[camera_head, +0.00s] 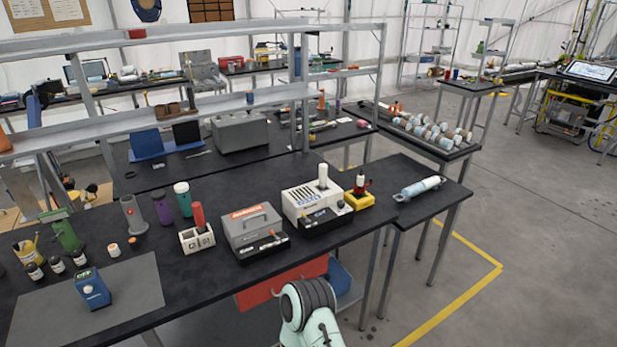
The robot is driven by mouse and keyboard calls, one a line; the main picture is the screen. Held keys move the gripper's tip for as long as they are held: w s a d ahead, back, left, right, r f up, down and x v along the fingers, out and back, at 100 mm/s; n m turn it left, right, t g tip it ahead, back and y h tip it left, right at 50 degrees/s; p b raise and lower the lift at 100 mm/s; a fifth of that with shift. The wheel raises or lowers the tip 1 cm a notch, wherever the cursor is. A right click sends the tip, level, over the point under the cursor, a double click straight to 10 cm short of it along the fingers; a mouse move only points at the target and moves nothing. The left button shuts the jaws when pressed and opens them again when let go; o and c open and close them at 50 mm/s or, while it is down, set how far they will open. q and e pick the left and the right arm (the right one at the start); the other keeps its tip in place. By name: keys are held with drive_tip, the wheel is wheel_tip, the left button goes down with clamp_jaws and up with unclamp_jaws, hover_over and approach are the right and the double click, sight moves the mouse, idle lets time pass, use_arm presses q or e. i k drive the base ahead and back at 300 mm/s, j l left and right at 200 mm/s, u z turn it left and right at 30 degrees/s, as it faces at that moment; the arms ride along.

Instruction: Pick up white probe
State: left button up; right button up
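A white upright cylinder (323,177), which looks like the white probe, stands on top of a white box-shaped device (312,203). The device sits on the black table (200,270), towards its right end. The cylinder's lower end is hidden in or behind the device's top, and I cannot tell which. A black unit (327,218) stands in front of the device. Neither of my grippers is in view. Only a mint and dark grey link of one of my arms shows at the bottom centre, below the table's front edge and apart from the cylinder.
Left of the device stand a grey case (253,228) and a white holder with a red handle (198,215). A yellow-based tool (359,193) stands close on its right. A metal shelf frame (200,107) rises behind. The floor at right is clear.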

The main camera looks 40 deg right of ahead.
sight(323, 168)
drive_tip(key=l+u, duration=0.2)
drive_tip(key=l, duration=0.35)
drive_tip(key=k+l+u, duration=0.2)
drive_tip(key=l, duration=0.65)
drive_tip(key=k+l+u, duration=0.1)
drive_tip(key=l, duration=0.25)
drive_tip(key=k+l, duration=0.15)
drive_tip(key=l, duration=0.2)
drive_tip(key=i+u, duration=0.05)
